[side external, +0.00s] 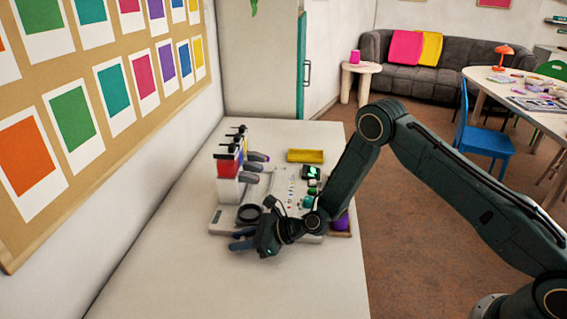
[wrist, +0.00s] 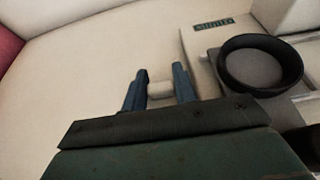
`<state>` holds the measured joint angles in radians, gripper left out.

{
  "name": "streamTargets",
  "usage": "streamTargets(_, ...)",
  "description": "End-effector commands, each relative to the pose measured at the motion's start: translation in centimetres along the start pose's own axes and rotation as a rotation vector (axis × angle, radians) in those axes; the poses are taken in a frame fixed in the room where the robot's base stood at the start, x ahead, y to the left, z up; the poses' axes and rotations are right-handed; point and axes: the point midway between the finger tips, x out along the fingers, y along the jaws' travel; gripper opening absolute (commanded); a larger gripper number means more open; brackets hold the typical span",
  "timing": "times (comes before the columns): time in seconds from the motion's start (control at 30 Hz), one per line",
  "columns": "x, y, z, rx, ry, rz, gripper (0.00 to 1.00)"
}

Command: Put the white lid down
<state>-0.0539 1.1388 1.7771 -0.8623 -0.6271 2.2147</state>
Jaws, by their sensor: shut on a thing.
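The white lid (wrist: 160,89) is a small pale piece between my two blue fingers in the wrist view. My gripper (wrist: 160,78) is shut on it, and it also shows low in the side external view (side external: 241,240), at the near side of the grey board. The lid is over the bare pale tabletop, left of the board in the wrist view. I cannot tell whether it touches the table. In the side external view I cannot make out the lid by my gripper.
A black ring (wrist: 260,62) sits on the grey board (wrist: 204,48), right of my gripper. Several dispensers (side external: 229,170) stand at the board's left side. The near tabletop (side external: 200,285) is clear.

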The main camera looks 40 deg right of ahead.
Motion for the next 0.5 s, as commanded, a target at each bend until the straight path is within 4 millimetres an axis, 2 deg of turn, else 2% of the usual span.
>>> streamTargets(0.5, 0.30, -0.02, -0.70, 0.000, -0.001, 0.000, 0.03)
